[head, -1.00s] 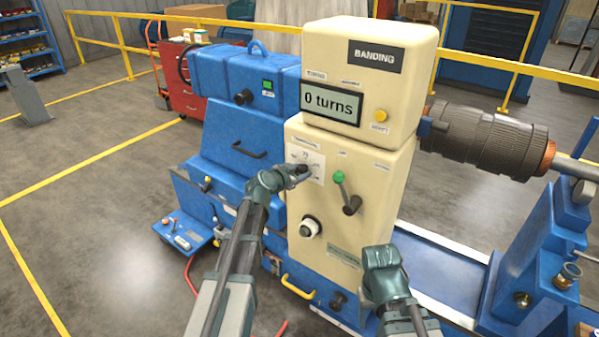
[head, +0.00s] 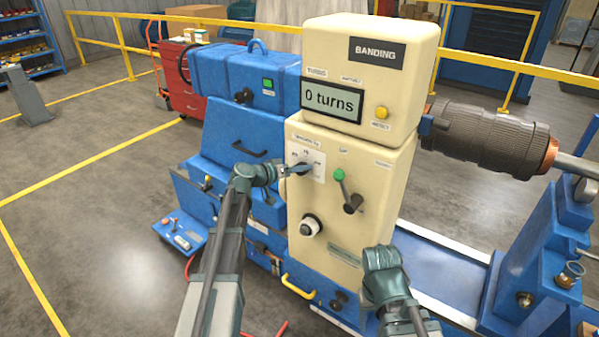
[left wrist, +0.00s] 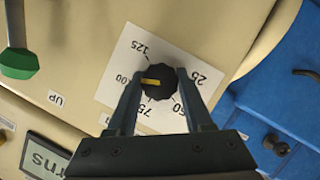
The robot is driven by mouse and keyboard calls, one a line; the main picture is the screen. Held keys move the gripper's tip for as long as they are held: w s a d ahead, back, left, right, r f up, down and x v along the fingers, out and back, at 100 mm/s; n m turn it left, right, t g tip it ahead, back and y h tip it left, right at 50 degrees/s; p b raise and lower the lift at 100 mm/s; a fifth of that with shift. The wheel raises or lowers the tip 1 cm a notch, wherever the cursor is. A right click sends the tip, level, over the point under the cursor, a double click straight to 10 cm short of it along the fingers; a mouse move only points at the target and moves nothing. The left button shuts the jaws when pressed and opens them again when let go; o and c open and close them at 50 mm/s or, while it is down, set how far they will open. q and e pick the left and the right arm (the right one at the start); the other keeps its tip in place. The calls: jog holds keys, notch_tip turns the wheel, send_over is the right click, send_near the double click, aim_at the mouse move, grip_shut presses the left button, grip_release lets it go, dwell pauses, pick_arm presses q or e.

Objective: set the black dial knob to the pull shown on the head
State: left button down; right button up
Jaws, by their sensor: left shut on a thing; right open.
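The black dial knob (left wrist: 160,81) sits on a white scale plate (left wrist: 115,68) marked 25, 50, 75, a partly covered 100, and 125. Its yellow pointer line points left in the left wrist view, toward the 100 mark. My left gripper (head: 301,169) is shut on the knob, with one finger on each side of it. In the head view the gripper hides most of the knob on the plate (head: 318,158). The head of the cream cabinet (head: 328,48) carries a BANDING sign and a display (head: 331,101) reading "0 turns". My right gripper (head: 381,256) is open and empty, low before the cabinet.
A green-tipped lever (head: 341,181) stands right of the dial plate, close to my left gripper. A blue machine (head: 243,130) adjoins on the left. A ribbed rotor (head: 485,133) lies at right.

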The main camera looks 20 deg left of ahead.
pick_arm(q)
jog(key=shift+f+n+h+b, duration=0.15)
jog(key=shift+n+h+b, duration=0.2)
jog(key=shift+n, duration=0.25)
dwell(0.3)
jog(key=shift+c, duration=1.5)
grip_release()
jog(key=shift+a, duration=0.1)
jog(key=p+v, duration=0.4)
jog(key=v, duration=1)
jog(key=shift+w, duration=0.1)
